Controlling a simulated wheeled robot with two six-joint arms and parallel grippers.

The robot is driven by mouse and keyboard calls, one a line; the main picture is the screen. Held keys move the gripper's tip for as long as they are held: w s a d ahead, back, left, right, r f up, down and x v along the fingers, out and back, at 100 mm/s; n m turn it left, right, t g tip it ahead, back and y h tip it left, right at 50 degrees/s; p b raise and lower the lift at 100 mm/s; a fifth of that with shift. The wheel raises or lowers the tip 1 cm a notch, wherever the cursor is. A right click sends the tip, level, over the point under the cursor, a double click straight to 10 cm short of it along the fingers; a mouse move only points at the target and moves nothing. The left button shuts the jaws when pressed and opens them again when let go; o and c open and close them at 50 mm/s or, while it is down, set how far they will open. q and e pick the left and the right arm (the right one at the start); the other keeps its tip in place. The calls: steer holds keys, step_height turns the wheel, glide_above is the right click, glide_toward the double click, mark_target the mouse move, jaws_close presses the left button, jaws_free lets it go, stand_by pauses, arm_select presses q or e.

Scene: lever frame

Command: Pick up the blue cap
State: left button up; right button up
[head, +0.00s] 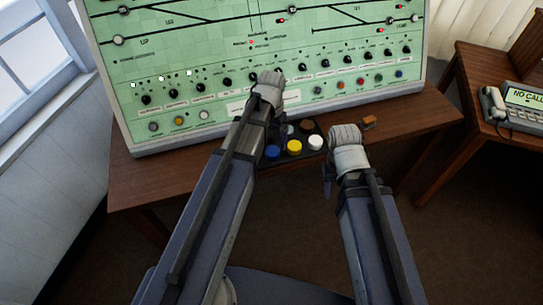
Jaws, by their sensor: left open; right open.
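The blue cap (272,152) sits at the left front of a small dark tray (306,158) on the desk. A yellow cap (294,147) and a white cap (316,142) stand to its right in the same row. My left gripper (268,83) is open, above and beyond the blue cap, in front of the green panel; its forearm passes close to the cap's left side. My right gripper (346,134) is open, to the right of the tray and apart from the blue cap. Neither gripper visibly holds anything; the fingertips are hard to make out.
The green control panel (220,55) with several knobs and buttons stands at the back of the wooden desk (150,182). A small orange-brown block (369,122) lies right of my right gripper. A telephone (515,105) is on a side table at the far right.

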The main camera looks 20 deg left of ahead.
mark_target(273, 151)
arm_select(q)
steer(key=shift+f, duration=0.45)
steer(key=f+b, duration=0.5)
steer(key=shift+w+d+f, duration=0.1)
steer(key=shift+d, duration=0.1)
steer(key=shift+c, duration=0.2)
steer(key=c, duration=1.4)
